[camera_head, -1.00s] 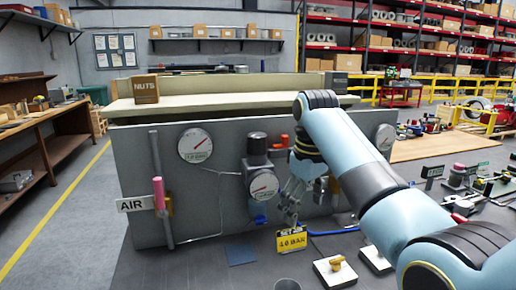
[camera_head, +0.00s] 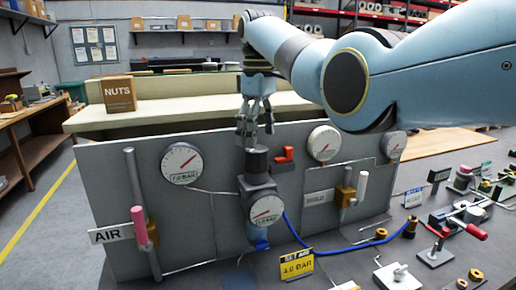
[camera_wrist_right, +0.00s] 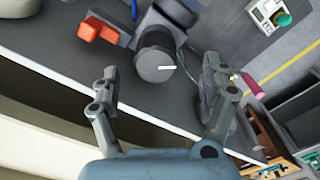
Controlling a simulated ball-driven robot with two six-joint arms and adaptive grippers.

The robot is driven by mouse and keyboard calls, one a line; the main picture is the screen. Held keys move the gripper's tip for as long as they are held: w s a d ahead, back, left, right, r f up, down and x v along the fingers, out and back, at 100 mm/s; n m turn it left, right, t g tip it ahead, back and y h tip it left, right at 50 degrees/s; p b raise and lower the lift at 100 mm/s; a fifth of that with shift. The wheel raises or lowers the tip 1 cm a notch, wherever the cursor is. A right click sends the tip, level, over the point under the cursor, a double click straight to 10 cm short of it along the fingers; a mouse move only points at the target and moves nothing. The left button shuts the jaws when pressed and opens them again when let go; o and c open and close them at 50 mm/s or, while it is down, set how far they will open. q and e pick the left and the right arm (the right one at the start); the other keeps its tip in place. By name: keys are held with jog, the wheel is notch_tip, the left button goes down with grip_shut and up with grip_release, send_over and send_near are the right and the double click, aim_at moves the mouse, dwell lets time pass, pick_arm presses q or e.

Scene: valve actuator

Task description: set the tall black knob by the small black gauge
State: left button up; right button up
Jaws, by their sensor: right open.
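The tall black knob (camera_head: 257,160) stands upright on top of the dark regulator body on the grey panel. The small gauge (camera_head: 266,210), with a white face and red needle, is on the regulator's front below it. My right gripper (camera_head: 254,136) points down just above the knob, open and empty. In the right wrist view the round knob top (camera_wrist_right: 154,66) with a white mark lies between the two spread fingers (camera_wrist_right: 161,72), seemingly below the tips. I cannot see contact. My left gripper is not in view.
A red elbow fitting (camera_head: 283,156) is close right of the knob. A larger gauge (camera_head: 181,163) is on the panel at left, others at right. A yellow "4.0 BAR" sign (camera_head: 297,264) stands in front. A NUTS box (camera_head: 118,94) sits on the ledge behind.

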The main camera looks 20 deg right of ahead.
aim_at(258, 148)
jog(key=f, duration=0.2)
jog(key=w+f, duration=0.1)
jog(key=f, duration=0.1)
jog(key=shift+d+p, duration=0.1)
jog(key=shift+p, duration=0.25)
jog(key=shift+f, duration=0.8)
jog(key=shift+s+f, duration=0.15)
jog(key=shift+f, duration=0.15)
jog(key=shift+c, duration=1)
jog(key=c, duration=0.9)
jog(key=shift+c, duration=0.3)
jog(key=m, duration=0.3)
jog(key=shift+m, duration=0.4)
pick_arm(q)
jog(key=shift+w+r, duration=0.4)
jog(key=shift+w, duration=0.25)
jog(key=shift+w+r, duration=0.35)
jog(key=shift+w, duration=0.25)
pick_arm(e)
jog(key=shift+a+m, duration=0.2)
jog(key=shift+m, duration=1.8)
